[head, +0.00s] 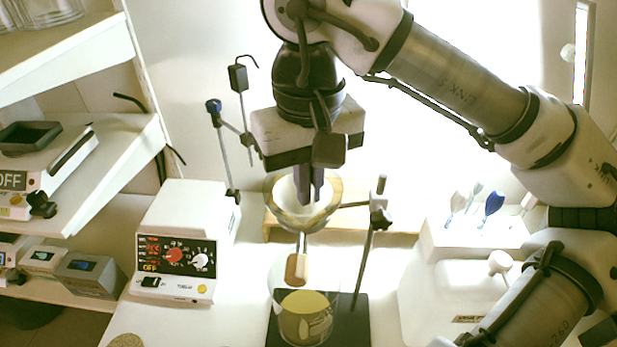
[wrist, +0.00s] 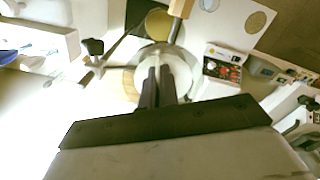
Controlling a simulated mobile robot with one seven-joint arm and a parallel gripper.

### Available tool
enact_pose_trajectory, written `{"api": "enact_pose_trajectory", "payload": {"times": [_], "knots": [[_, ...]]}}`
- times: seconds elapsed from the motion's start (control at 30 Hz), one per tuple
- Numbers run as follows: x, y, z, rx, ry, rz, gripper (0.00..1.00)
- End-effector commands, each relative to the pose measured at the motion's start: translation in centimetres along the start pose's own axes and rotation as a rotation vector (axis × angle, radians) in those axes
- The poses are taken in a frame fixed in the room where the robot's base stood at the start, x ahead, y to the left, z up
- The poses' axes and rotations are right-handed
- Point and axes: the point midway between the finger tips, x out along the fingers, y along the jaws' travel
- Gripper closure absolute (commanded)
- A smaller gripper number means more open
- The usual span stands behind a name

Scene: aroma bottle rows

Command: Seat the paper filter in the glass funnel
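The glass funnel (head: 333,196) is a clear cone held upright in a ring on the stand, with its stem down through a tan stopper-like piece (head: 296,268). The white paper filter (head: 286,192) shows inside the funnel's mouth; its lower part is hard to make out. In the wrist view the white filter (wrist: 181,72) shows around and beyond the fingertips, inside the funnel rim. My gripper (head: 311,200) points down into the funnel mouth. Its fingers (wrist: 158,70) are close together with a narrow gap; whether paper is pinched between them cannot be told.
A glass beaker with yellowish contents (head: 305,322) stands below the funnel on the black base (head: 356,318). The stand rod and clamp (head: 378,215) are to the right. A hotplate-like control box (head: 180,250) is at left, a white rack (head: 472,236) at right.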

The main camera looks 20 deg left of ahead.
Motion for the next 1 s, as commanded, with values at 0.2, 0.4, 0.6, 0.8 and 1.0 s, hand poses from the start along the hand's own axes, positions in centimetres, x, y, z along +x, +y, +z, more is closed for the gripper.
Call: {"api": "enact_pose_trajectory", "payload": {"times": [0.2, 0.4, 0.6, 0.8, 1.0], "knots": [[0.2, 0.0, 0.0, 0.0, 0.0, 0.0, 1.0], [0.2, 0.0, 0.0, 0.0, 0.0, 0.0, 0.9], [0.2, 0.0, 0.0, 0.0, 0.0, 0.0, 0.73], [0.1, 0.0, 0.0, 0.0, 0.0, 0.0, 0.73], [-1.6, 0.0, -0.1, 0.004, 0.001, 0.002, 0.73]]}}
